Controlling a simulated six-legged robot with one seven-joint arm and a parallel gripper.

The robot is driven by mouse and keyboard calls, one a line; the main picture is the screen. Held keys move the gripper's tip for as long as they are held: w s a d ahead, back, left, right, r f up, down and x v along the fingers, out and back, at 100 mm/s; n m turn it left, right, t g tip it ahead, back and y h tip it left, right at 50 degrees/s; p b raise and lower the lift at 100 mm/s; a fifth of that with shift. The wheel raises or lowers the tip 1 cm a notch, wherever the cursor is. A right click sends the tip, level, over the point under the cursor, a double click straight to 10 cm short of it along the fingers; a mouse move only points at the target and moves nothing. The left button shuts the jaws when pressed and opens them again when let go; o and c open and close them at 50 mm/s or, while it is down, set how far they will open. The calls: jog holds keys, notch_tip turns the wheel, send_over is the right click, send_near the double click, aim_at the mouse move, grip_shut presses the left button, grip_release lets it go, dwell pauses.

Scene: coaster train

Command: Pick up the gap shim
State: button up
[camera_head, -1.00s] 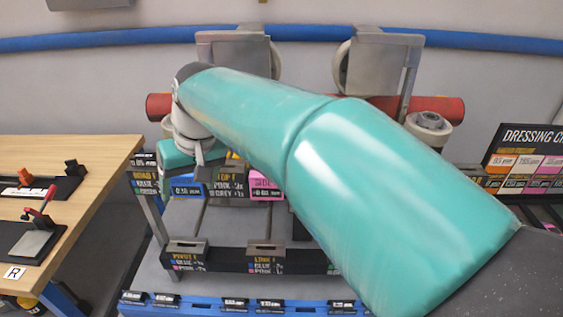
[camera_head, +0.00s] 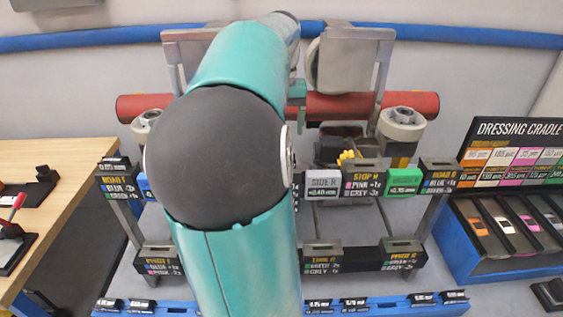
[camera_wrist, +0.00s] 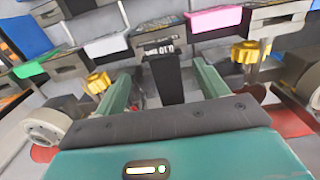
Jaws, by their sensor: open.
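I cannot tell for certain which item is the gap shim. Several small coloured cards, orange, white, pink and green, lie in slots of the blue-sided dressing cradle (camera_head: 515,225) at the right of the head view. My gripper (camera_wrist: 165,72) is open in the wrist view, its two green fingers apart. A dark upright piece (camera_wrist: 166,80) with a small label at its top shows between the fingers; I cannot tell whether they touch it.
A grey rack (camera_head: 345,258) with label plates stands ahead, with a red roller (camera_head: 345,106) behind. Yellow knobs (camera_wrist: 97,83) (camera_wrist: 246,52) flank the fingers. A wooden table (camera_head: 70,160) is at left. A blue pipe (camera_head: 90,39) runs along the wall.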

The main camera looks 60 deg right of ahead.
notch_tip(320, 180, down, 3)
jog(key=shift+w, duration=0.1)
notch_tip(320, 180, down, 6)
jog(key=shift+r, duration=0.1)
jog(key=c, duration=1.1)
jog(key=shift+r, duration=0.1)
